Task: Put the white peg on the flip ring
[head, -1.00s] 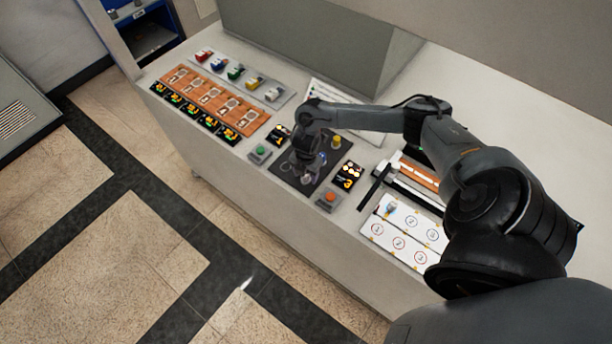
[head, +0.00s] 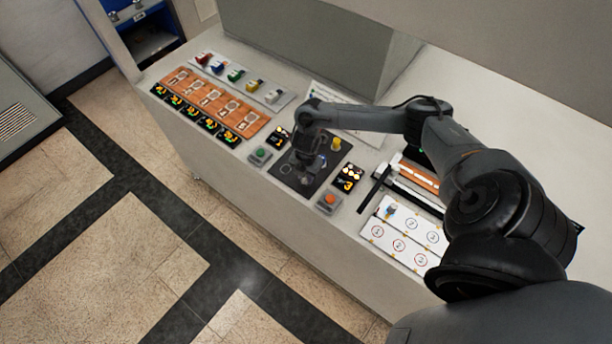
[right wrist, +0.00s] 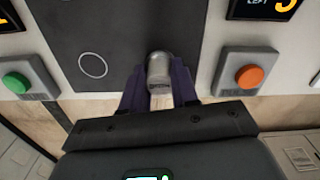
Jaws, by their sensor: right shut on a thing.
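The white peg (right wrist: 159,68) looks pale grey in the right wrist view, with a rounded end. My right gripper (right wrist: 158,88) is shut on it, its purple-tinted fingers on either side. In the head view my right gripper (head: 306,176) hangs over the dark mat (head: 318,181), and the peg is largely hidden there. A thin white ring outline (right wrist: 92,65) is on the mat, left of the peg in the right wrist view; it also shows in the head view (head: 286,169). The peg is apart from this ring. My left gripper is not in view.
A green button (head: 260,155) and an orange button (head: 329,199) flank the mat. A yellow peg (head: 336,144) stands at its back. A white board with numbered circles (head: 400,246) lies right; wooden card boards (head: 213,104) lie left.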

